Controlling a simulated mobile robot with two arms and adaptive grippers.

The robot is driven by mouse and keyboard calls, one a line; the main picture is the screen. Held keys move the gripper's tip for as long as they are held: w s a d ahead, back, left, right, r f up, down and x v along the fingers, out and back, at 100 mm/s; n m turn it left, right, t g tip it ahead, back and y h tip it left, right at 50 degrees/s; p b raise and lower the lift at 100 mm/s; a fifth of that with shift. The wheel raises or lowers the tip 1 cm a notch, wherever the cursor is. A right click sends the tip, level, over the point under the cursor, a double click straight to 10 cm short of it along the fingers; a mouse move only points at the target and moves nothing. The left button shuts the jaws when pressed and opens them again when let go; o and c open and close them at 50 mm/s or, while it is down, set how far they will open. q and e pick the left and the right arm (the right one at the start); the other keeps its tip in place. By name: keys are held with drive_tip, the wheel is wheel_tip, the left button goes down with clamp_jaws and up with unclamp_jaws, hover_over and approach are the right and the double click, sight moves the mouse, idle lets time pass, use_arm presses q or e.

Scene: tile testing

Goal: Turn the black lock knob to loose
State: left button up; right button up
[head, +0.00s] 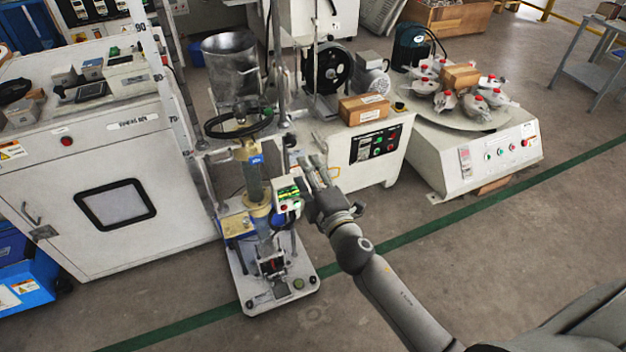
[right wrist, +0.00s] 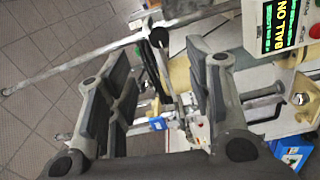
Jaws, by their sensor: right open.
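The tester (head: 258,190) stands on a white base plate in the head view, with a clear tube and a small control box with a lit display (head: 287,192). A small black knob (head: 289,140) sits on its upright above the display. A black knob also shows in the right wrist view (right wrist: 159,38), on a metal rod, in line with the gap between the fingers. My right gripper (head: 311,166) is open and empty, just right of the upright. Its two fingers also show in the right wrist view (right wrist: 160,70), apart. My left gripper is not in view.
A white cabinet (head: 110,170) stands left of the tester. Behind are a machine with a cardboard box (head: 364,109) and a round table (head: 455,115) holding several red-capped parts. Rods and brackets crowd the tester's upright.

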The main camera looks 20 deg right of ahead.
drive_tip(key=shift+s, duration=1.15)
drive_tip(key=shift+d+f, duration=0.1)
drive_tip(key=s+d+f+m+g+h, duration=0.4)
drive_tip(key=s+f+m+g, duration=0.5)
drive_tip(key=f, duration=0.6)
use_arm(q)
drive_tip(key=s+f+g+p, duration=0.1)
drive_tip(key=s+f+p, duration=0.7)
drive_tip(key=p, duration=0.4)
use_arm(e)
drive_tip(key=s+a+f+m+g+y, duration=0.2)
drive_tip(key=s+f+m+g, duration=0.15)
drive_tip(key=s+f, duration=0.75)
drive_tip(key=s+a+f+m+g+y, duration=0.15)
drive_tip(key=s+f+g, duration=0.25)
drive_tip(key=s+f, duration=0.75)
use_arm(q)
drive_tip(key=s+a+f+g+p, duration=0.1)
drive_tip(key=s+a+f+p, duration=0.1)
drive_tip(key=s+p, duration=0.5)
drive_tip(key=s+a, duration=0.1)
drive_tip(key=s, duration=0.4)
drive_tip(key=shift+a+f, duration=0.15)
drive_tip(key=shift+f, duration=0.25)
use_arm(e)
drive_tip(key=s+d+r, duration=0.2)
drive_tip(key=s, duration=1.4)
drive_tip(key=shift+d+g, duration=0.35)
drive_tip(key=shift+g, duration=0.1)
